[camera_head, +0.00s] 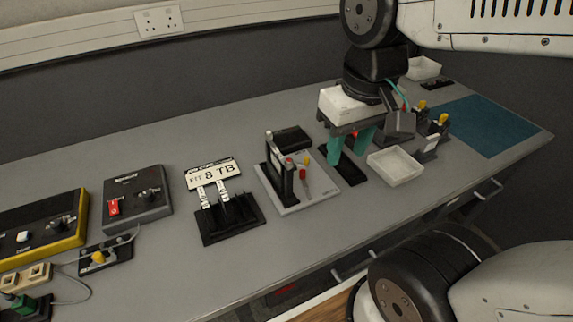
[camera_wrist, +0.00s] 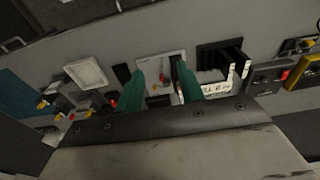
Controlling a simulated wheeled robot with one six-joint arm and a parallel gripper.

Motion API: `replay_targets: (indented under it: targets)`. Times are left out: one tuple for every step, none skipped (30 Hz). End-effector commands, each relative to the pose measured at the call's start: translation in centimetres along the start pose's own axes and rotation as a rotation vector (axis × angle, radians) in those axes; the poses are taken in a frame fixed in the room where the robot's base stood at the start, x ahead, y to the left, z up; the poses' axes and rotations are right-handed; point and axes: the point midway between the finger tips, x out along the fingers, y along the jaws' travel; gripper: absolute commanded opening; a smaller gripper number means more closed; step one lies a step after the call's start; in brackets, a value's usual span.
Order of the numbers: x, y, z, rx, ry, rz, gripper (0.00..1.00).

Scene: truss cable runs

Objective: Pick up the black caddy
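My gripper (camera_head: 348,148) hangs above the right half of the bench. Its two green fingers are apart with nothing seen held between them. They also show in the wrist view (camera_wrist: 157,94), spread over the bench. I cannot tell for sure which thing is the black caddy. A small black box (camera_head: 293,138) sits at the back of a grey plate, left of my gripper. A low, flat black tray-like piece (camera_head: 345,168) lies below the fingers, partly hidden by them. In the wrist view it lies left of the fingers (camera_wrist: 122,72).
The grey plate (camera_head: 310,205) carries a black upright bracket and red-tipped parts. A white tray (camera_head: 395,167) stands right of the gripper, beside yellow-knobbed fixtures (camera_head: 431,140). A number-plate stand (camera_head: 230,215) is at left. A blue mat (camera_head: 480,125) lies clear at far right.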

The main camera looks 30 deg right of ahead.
Motion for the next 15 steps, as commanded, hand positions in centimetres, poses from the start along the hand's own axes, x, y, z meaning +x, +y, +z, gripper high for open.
replay_targets:
  targets:
    - [0.6,-0.2,-1.5,-0.002,-0.016,-0.001,0.38]
    - [1.0,-0.2,-2.4,-0.002,-0.023,-0.001,0.38]
    - [1.6,-0.4,-3.8,-0.002,-0.03,-0.001,0.38]
    - [2.2,-0.5,-4.9,-0.002,-0.035,-0.002,0.38]
    - [2.9,-0.6,-6.0,-0.002,-0.042,-0.002,0.38]
    - [3.8,-0.8,-7.4,-0.001,-0.048,-0.002,0.38]
    - [4.5,-0.9,-8.4,0.0,-0.054,-0.002,0.38]
    - [5.2,-1.1,-9.5,0.0,-0.057,-0.002,0.38]
    - [6.4,-1.3,-10.8,-0.001,-0.065,-0.003,0.38]
    - [7.2,-1.4,-11.8,-0.001,-0.07,-0.003,0.38]
    - [8.2,-1.6,-12.7,-0.001,-0.074,-0.003,0.38]
    - [9.4,-1.8,-13.8,-0.001,-0.079,-0.003,0.38]
    - [10.3,-2.0,-14.5,-0.001,-0.084,-0.002,0.38]
    - [11.1,-2.1,-15.2,-0.001,-0.087,-0.002,0.38]
    - [12.1,-2.4,-16.0,0.0,-0.09,-0.002,0.38]
